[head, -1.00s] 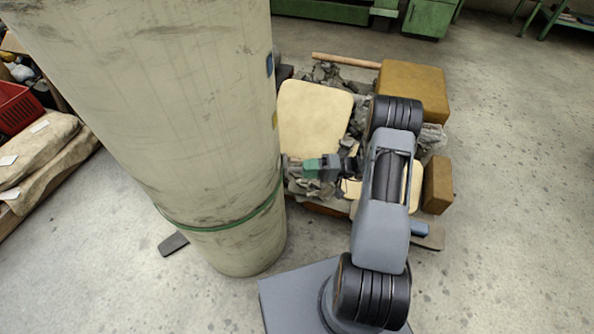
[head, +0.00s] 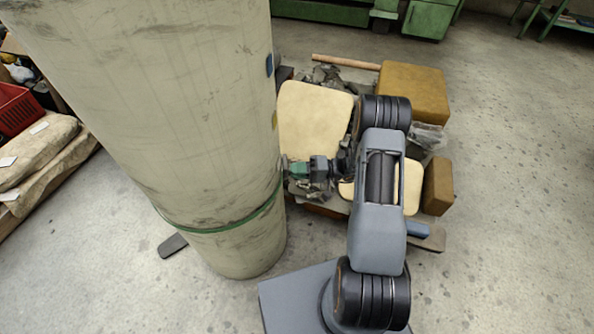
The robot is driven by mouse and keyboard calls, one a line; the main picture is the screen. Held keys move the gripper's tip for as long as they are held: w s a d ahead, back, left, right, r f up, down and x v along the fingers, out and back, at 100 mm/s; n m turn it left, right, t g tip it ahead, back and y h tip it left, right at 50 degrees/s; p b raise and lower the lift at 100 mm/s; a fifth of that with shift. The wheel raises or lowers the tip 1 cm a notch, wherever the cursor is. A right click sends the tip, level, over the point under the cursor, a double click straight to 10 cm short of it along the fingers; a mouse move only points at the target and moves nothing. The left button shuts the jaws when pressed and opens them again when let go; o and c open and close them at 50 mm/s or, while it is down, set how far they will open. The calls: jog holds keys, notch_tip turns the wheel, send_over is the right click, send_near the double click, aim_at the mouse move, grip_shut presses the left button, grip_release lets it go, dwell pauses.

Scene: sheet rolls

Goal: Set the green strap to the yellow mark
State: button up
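The green strap (head: 222,226) runs around the lower part of a tall, pale, scuffed roll (head: 170,110), slightly slanted in the picture. The yellow mark (head: 275,119) is a small patch on the right edge of the roll, well above the strap. My gripper (head: 287,169) is beside the roll's right edge, below the yellow mark and above the strap's right end. Its tip is small and partly lost against the clutter behind, so I cannot tell whether its fingers are open or whether it touches the roll. The far side of the strap is hidden.
A blue mark (head: 269,65) is higher on the roll's right edge. Behind my arm lies a pile of rubble with pale cushions (head: 312,118) and brown blocks (head: 415,92). A red crate (head: 16,108) and sacks (head: 45,148) are at left. The floor at right is clear.

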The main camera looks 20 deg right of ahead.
grip_shut()
notch_tip(320, 180, up, 24)
jog(key=p, duration=1.1)
jog(key=shift+p, duration=0.4)
jog(key=o, duration=0.5)
grip_release()
